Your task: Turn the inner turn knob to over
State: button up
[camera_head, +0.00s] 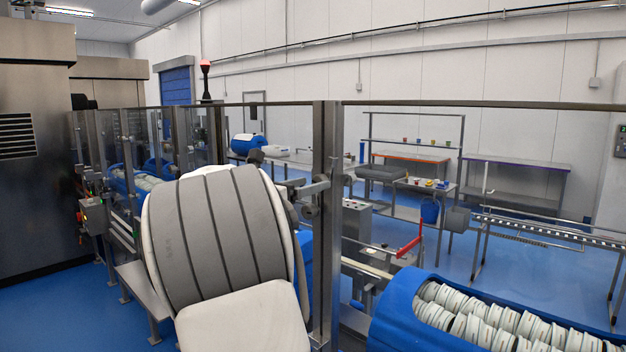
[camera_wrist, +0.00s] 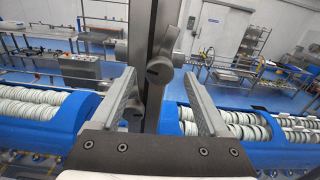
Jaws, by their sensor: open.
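A grey turn knob (camera_wrist: 159,70) with a slotted round face sits on a metal post (camera_wrist: 140,40) in the wrist view. A flat grip part (camera_wrist: 165,42) rises from it, tilted slightly right of upright. A second, smaller grey knob-like part (camera_wrist: 133,113) shows lower left, partly behind my left finger. No label shows which one is the inner knob. My gripper (camera_wrist: 160,84) is open, with one finger on each side of the post and the upper knob between the fingertips. I see no clear contact. In the head view my arm hides most of the gripper beside the post (camera_head: 326,230).
Blue tubs with white ringed contents flank the post; one (camera_head: 400,305) is at front right. A glass-panelled fence with a top rail (camera_head: 440,104) runs across. A red handle (camera_head: 409,247) and a roller conveyor (camera_head: 550,228) stand beyond. Blue floor is open behind.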

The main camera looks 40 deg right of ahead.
jog(key=shift+w+d, duration=0.1)
jog(key=shift+d, duration=0.85)
grip_shut()
